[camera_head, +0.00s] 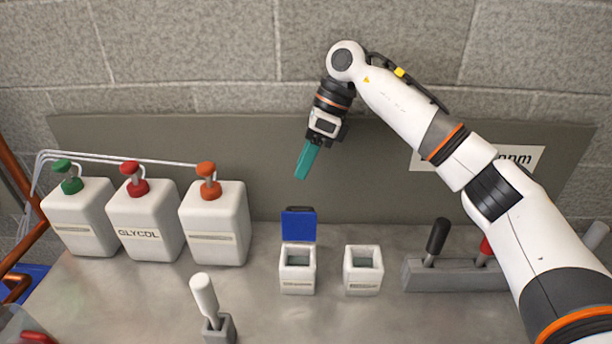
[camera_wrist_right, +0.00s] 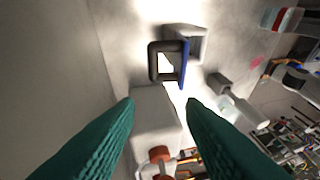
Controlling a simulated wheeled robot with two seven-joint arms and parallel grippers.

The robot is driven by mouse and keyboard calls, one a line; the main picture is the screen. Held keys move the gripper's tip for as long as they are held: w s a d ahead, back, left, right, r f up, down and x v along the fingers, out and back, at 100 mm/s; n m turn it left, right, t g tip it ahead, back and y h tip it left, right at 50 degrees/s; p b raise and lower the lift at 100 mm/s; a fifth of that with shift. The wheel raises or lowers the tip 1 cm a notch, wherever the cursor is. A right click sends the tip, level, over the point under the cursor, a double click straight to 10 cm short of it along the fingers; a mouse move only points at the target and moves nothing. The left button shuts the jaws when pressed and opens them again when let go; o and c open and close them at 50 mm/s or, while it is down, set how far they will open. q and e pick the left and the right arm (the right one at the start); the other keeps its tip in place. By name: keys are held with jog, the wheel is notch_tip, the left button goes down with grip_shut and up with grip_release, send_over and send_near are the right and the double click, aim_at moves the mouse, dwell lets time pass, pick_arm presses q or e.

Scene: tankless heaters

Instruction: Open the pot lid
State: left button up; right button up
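A small white square pot (camera_head: 297,276) stands on the metal counter in the head view. Its blue lid (camera_head: 298,226) stands upright at the pot's back edge, and the opening is uncovered. In the wrist view the blue lid (camera_wrist_right: 185,64) shows nearly edge-on beside a dark square rim. My right gripper (camera_head: 302,176) has teal fingers and hangs above and behind the lid, apart from it. In the right wrist view its fingers (camera_wrist_right: 160,103) are spread with nothing between them. My left gripper is not in view.
A second white pot (camera_head: 363,270), without a visible lid, stands to the right. White pump jugs (camera_head: 215,225) stand at left. A grey lever block (camera_head: 455,275) is at right, and a white-handled lever (camera_head: 205,297) is in front. A grey backboard (camera_head: 255,155) rises behind.

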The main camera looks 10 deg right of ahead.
aim_at(305, 210)
jog(key=shift+r, duration=0.1)
jog(key=c, duration=0.3)
jog(key=shift+r+n+p, duration=0.15)
jog(key=shift+n+p, duration=0.15)
jog(key=shift+p, duration=0.05)
jog(key=shift+c, duration=1.4)
jog(key=n+p, duration=0.1)
jog(key=n, duration=0.1)
jog(key=r+n+h+p, duration=0.1)
jog(key=n+p, duration=0.1)
jog(key=n+t+h+p, duration=0.1)
jog(key=n, duration=0.1)
jog(key=shift+s+a+r+p, duration=0.2)
jog(key=shift+r+p, duration=0.05)
jog(key=shift+p, duration=0.1)
grip_shut()
jog(key=f+n+h+p, duration=0.1)
jog(key=f+n+p, duration=0.1)
jog(key=n+p, duration=0.1)
jog(key=s+f+n+t+h+p, duration=0.1)
jog(key=f+n+p, duration=0.2)
jog(key=n+p, duration=0.1)
jog(key=s+f+n+t+h+p, duration=0.1)
jog(key=f+n+p, duration=0.2)
jog(key=n+p, duration=0.1)
jog(key=shift+s+a+f+n+h, duration=0.15)
jog(key=shift+a+n+h, duration=0.15)
jog(key=shift+n, duration=0.2)
jog(key=shift+s, duration=0.35)
